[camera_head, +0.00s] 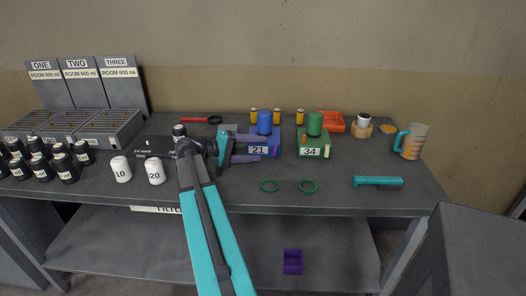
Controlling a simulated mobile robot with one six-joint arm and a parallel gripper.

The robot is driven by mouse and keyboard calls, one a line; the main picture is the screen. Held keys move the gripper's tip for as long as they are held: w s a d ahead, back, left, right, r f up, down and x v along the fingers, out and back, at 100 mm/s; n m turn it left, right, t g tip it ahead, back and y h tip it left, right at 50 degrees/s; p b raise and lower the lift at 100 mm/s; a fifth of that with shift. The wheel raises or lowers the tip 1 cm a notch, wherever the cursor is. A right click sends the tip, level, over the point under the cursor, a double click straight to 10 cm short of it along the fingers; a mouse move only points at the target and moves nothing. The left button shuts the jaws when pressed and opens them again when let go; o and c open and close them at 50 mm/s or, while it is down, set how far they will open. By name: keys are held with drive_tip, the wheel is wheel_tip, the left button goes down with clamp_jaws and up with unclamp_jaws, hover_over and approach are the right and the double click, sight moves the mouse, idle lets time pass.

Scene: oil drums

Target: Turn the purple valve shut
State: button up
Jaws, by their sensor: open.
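A blue drum (264,123) stands on a blue block labelled 21 (272,136) at the middle of the bench in the head view. A small purple part (271,151) shows at the block's front right, beside the label; it may be the purple valve, but it is too small to tell its handle's angle. My gripper (250,149) is open just left of the block, its two fingers pointing right, one farther back and one nearer the front. The fingers overlap the block's left side in the picture. Whether they touch it, I cannot tell.
A green drum (314,123) on a block labelled 34 stands to the right. White canisters (121,170) stand left of my arm. A purple box (292,262) sits on the lower shelf.

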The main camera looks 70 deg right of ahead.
drive_tip(key=shift+v, duration=1.25)
drive_tip(key=shift+c, duration=0.3)
drive_tip(key=c, duration=0.7)
drive_tip(key=shift+s, duration=0.1)
